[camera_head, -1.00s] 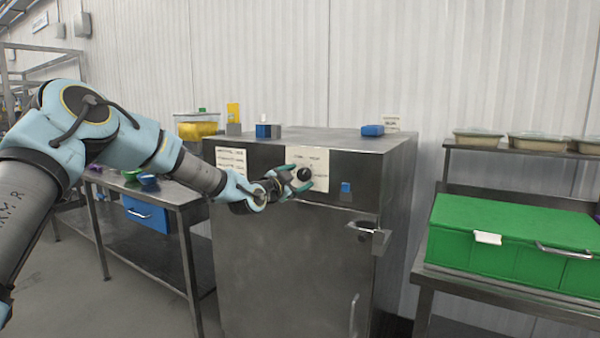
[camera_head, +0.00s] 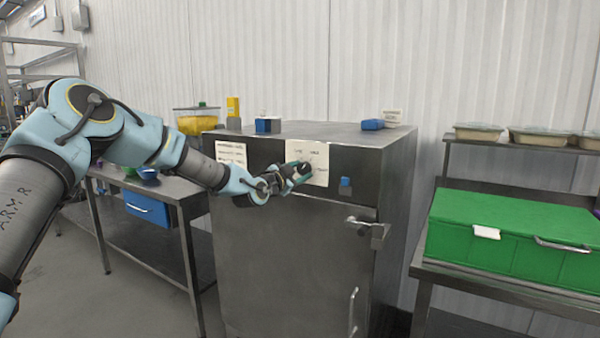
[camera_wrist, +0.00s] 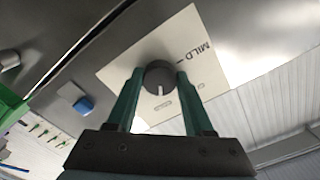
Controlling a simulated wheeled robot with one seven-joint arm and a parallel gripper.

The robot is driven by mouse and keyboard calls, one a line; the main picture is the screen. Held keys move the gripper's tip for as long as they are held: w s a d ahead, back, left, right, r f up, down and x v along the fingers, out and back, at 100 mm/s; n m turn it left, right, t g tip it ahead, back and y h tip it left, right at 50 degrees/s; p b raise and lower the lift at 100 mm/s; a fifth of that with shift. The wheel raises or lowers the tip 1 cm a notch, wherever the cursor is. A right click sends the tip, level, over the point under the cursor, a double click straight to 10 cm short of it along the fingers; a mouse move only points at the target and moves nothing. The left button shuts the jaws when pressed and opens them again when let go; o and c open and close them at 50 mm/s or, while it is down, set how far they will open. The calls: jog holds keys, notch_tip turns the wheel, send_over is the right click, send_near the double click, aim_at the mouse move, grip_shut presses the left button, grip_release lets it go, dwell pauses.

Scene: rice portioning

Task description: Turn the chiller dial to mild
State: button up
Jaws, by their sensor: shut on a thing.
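The chiller (camera_head: 285,262) is a steel cabinet with a white dial plate (camera_head: 319,155) on its dark front band. In the wrist view, the dial (camera_wrist: 158,72) is a round dark grey knob with a white pointer line. The line points down in that picture, away from the MILD label (camera_wrist: 200,49) and its tick at the upper right. My gripper (camera_wrist: 160,79) is shut on the dial, one green finger on each side. In the head view my gripper (camera_head: 297,172) covers the dial, at the lower left of the plate.
A blue knob (camera_head: 345,186) sits right of the plate, above the door latch (camera_head: 365,228). Blue items and a yellow one stand on the chiller top. A green crate (camera_head: 512,238) is on the right bench. A steel table (camera_head: 184,198) stands at left.

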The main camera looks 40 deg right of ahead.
grip_shut()
